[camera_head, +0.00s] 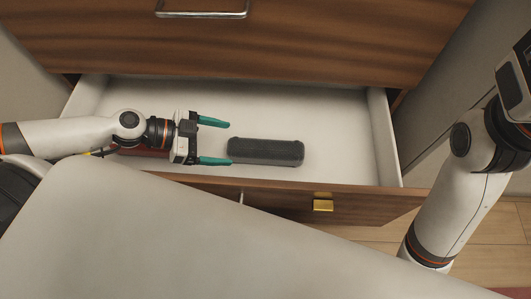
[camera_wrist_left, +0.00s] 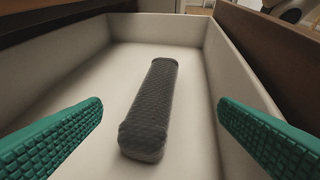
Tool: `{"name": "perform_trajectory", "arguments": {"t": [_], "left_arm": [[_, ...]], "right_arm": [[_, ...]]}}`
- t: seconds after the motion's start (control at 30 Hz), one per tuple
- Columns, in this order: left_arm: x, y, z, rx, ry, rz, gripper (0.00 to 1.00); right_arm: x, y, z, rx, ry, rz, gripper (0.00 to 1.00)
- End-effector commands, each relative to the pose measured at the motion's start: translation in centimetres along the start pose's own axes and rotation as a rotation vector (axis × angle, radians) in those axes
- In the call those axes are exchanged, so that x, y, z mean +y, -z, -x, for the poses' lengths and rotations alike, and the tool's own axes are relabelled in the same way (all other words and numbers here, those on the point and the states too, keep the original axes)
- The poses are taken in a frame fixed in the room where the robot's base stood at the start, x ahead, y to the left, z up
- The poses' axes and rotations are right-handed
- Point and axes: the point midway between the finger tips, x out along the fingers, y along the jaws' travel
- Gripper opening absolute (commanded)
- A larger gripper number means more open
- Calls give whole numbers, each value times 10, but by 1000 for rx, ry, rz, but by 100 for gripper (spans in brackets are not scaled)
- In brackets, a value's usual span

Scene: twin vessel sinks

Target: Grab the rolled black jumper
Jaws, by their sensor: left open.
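The rolled black jumper (camera_head: 266,151) is a dark grey ribbed cylinder lying in the open drawer (camera_head: 335,100). In the left wrist view the jumper (camera_wrist_left: 153,108) lies lengthwise between the two green fingers and ahead of them, with clear space on both sides. My left gripper (camera_head: 214,141) is open and empty in the drawer, its fingers pointing right. Its fingertips are at the jumper's left end in the head view; whether they touch it I cannot tell. My right arm shows at the right edge of the head view, but its fingers are out of sight.
A reddish-brown item (camera_head: 142,152) lies in the drawer, partly hidden beneath my left arm. The drawer's wooden front (camera_head: 372,207) has a brass-coloured pull (camera_head: 323,205). A closed wooden drawer (camera_head: 300,40) with a metal handle (camera_head: 201,14) is above. The drawer floor right of the jumper is clear.

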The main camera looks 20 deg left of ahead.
Motion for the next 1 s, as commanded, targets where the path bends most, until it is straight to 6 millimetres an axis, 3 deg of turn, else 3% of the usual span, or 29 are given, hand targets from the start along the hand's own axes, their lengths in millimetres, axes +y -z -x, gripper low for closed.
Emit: {"name": "perform_trajectory", "arguments": {"t": [0.4, 0.77, 1.0], "left_arm": [[2, -1, -38, -4, -3, -1, 83], [3, -1, -57, -3, -2, -2, 83], [7, -3, -88, -4, -1, -1, 83]], "right_arm": [[3, -8, -7, -39, -15, 5, 36], [3, -8, -7, -39, -15, 5, 36], [2, -8, -10, -42, -16, 5, 36]]}}
